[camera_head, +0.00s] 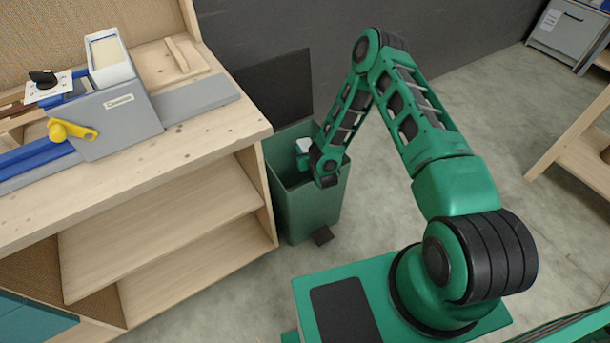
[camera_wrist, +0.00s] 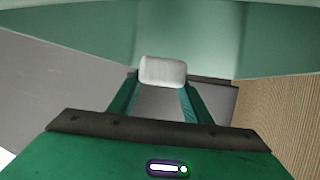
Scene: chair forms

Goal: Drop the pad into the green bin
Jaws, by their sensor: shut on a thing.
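The pad (camera_wrist: 163,71) is a small pale grey-white block with rounded edges, seen in the wrist view between the two green fingertips of my gripper (camera_wrist: 162,80). My gripper is shut on it. The green bin (camera_head: 312,205) stands open on the floor beside the workbench in the head view. My gripper (camera_head: 303,152) is at the bin's mouth there, with a small white patch showing by it; I cannot tell how deep it is. Green bin walls (camera_wrist: 60,35) fill the top of the wrist view behind the pad.
The wooden workbench (camera_head: 225,135) stands close on the left, with a grey fixture (camera_head: 115,120) and a yellow lever (camera_head: 72,132) on top. A dark upright panel (camera_head: 275,85) is behind the bin. Floor to the right is clear up to a wooden stand (camera_head: 575,150).

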